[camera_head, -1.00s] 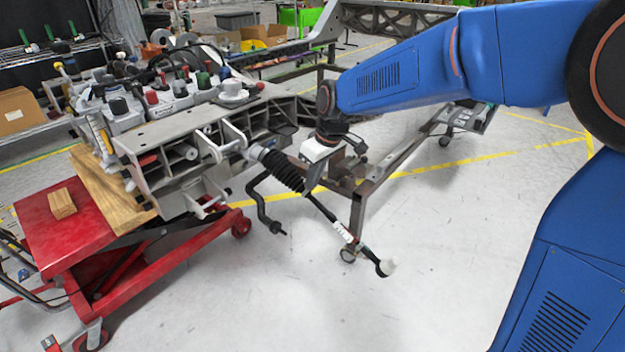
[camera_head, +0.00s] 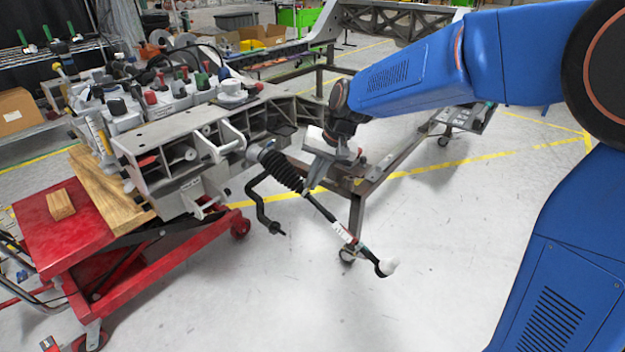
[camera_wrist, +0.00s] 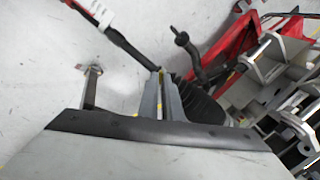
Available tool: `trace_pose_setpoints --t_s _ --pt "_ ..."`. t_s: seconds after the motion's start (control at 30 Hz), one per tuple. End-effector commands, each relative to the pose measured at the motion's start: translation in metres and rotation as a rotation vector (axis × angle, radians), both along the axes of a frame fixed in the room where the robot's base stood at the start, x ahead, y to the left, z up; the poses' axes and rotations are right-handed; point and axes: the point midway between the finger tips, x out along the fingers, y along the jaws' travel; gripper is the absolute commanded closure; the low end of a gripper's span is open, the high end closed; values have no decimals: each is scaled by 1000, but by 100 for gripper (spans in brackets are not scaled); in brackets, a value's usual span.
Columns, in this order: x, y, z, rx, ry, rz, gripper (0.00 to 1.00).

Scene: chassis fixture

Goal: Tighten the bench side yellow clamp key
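My gripper (camera_head: 314,180) hangs at the end of my blue arm, beside the black ribbed boot of the steering rod and right of the chassis fixture (camera_head: 180,128). In the wrist view its two grey fingers (camera_wrist: 160,73) lie close together, with nothing seen held between them. A slim upright part with yellow on it (camera_head: 102,137) stands at the fixture's left side, far from my gripper. A small yellow-topped part (camera_head: 59,67) shows behind it. I cannot tell which of them is the yellow clamp key. No clamp key shows clearly in the wrist view.
The fixture rests on a red lift cart (camera_head: 75,240) with wooden blocks. The black boot (camera_head: 280,170), its rod (camera_head: 325,212) and a bent black bar (camera_head: 262,210) stick out near my gripper. A brown metal frame (camera_head: 357,212) stands behind. The floor (camera_head: 300,310) in front is clear.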

Motion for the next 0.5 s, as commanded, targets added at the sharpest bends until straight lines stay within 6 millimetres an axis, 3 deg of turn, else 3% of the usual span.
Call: trace_pose_setpoints --t_s 0.5 --pt "0 -2 -1 102 129 -354 100"
